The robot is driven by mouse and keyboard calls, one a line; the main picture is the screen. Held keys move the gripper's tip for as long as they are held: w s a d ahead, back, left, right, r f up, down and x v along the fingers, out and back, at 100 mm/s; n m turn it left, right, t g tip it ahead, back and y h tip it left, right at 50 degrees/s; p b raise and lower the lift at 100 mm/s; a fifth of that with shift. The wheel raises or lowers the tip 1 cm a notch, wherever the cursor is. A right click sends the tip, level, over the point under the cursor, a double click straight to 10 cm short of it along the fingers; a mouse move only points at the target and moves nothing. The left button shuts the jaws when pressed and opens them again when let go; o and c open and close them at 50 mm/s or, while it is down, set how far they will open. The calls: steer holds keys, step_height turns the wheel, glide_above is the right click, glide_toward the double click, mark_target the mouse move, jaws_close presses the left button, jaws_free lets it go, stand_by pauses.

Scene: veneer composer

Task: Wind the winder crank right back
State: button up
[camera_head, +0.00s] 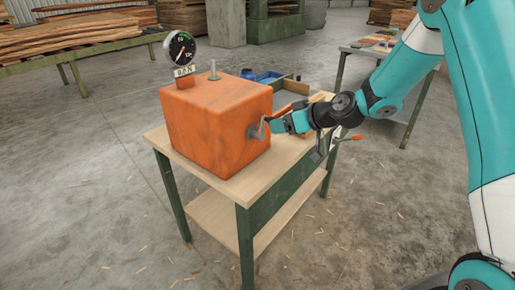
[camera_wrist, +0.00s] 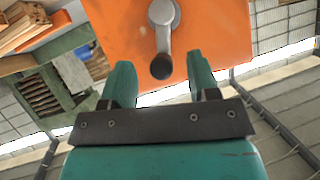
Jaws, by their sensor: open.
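The orange winder box (camera_head: 212,125) stands on a small wooden-topped table, with a round dial gauge (camera_head: 180,48) on top. Its grey crank (camera_head: 255,131) is on the side facing my arm. In the wrist view the crank (camera_wrist: 162,35) runs from its hub at the top edge down to a dark round knob (camera_wrist: 161,67). My gripper (camera_head: 275,126) is beside the crank. In the wrist view its teal fingers (camera_wrist: 161,78) are open, one on each side of the knob, with gaps visible. Whether the knob lies fully between them in depth is unclear.
The table (camera_head: 232,188) has green legs and a lower shelf. Another bench (camera_head: 385,52) stands at back right, and stacked boards (camera_head: 85,32) lie at back left.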

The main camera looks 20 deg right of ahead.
steer(key=shift+s+d+b, duration=0.45)
steer(key=shift+s+d, duration=0.2)
steer(key=shift+s, duration=0.25)
steer(key=shift+s+d+b, duration=0.45)
steer(key=shift+s+d, duration=0.2)
steer(key=shift+s, duration=0.2)
steer(key=s+a+r+n+g, duration=0.1)
steer(key=s+a+r+g, duration=0.2)
steer(key=s+a, duration=0.35)
steer(key=s+a+r+n+g, duration=0.1)
steer(key=s+a+r+g, duration=0.2)
steer(key=s+a, duration=0.3)
steer(key=s+r+g+h, duration=0.2)
steer(key=s+g+h, duration=0.15)
steer(key=s, duration=1.45)
step_height(320, 180, up, 12)
steer(key=s+m+p, duration=0.1)
steer(key=p, duration=1.1)
steer(key=shift+s+d, duration=0.2)
steer(key=shift+d, duration=0.25)
steer(key=shift+h, duration=0.25)
